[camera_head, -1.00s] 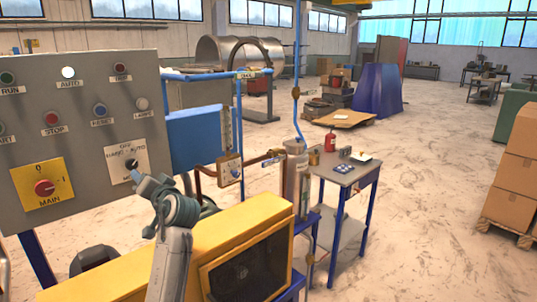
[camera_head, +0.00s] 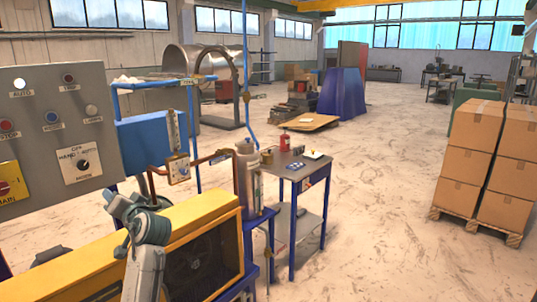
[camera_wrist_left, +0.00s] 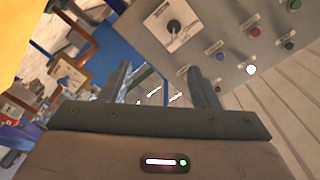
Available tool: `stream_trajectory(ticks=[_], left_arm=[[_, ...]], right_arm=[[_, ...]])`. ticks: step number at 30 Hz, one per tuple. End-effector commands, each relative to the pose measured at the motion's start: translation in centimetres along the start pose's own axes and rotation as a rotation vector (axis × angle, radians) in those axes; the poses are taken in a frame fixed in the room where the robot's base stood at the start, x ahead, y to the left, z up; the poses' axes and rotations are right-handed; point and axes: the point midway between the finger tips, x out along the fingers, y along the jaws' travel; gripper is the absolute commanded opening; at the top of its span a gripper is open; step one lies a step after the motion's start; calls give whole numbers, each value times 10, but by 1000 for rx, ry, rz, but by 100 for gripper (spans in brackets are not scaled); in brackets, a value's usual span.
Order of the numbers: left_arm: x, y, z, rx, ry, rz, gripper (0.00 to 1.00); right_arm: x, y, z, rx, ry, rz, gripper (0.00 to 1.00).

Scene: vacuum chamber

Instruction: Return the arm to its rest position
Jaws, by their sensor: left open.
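My left arm (camera_head: 144,262) rises from the bottom left of the head view in front of the yellow machine. Its gripper (camera_head: 122,205) is small there and partly hidden by the wrist; it is below the selector panel and apart from it. In the left wrist view the two fingers of the gripper (camera_wrist_left: 163,78) stand wide apart with nothing between them. The grey control panel (camera_head: 40,195) fills the left of the head view. Its mode selector knob (camera_head: 82,165) also shows upside down in the left wrist view (camera_wrist_left: 174,27). My right gripper is not in view.
The yellow machine (camera_head: 205,225) lies close beside my left arm. Behind it are a blue box (camera_head: 143,150) with pipes and a grey cylinder (camera_head: 247,180). Stacked cartons (camera_head: 470,160) stand right. Floor between is clear.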

Motion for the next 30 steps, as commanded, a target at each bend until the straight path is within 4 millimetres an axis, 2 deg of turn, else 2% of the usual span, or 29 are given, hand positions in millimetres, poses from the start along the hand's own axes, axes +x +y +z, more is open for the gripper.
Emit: stream_trajectory(ticks=[8,14,17,21,23,27,29,30], left_arm=[[8,66,37,59,-7,111,56],[9,135,85,106,-21,234,56],[5,181,124,134,-38,320,56],[-12,255,201,166,-82,468,56],[-24,283,236,173,-104,529,56],[-58,339,323,181,-170,663,56],[-75,359,361,180,-203,715,56],[-88,371,387,177,-227,749,56]], right_arm=[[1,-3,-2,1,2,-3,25],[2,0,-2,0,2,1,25],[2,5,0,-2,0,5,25],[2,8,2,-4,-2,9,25],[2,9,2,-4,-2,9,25],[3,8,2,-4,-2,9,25],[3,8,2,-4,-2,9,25],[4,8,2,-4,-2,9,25]])
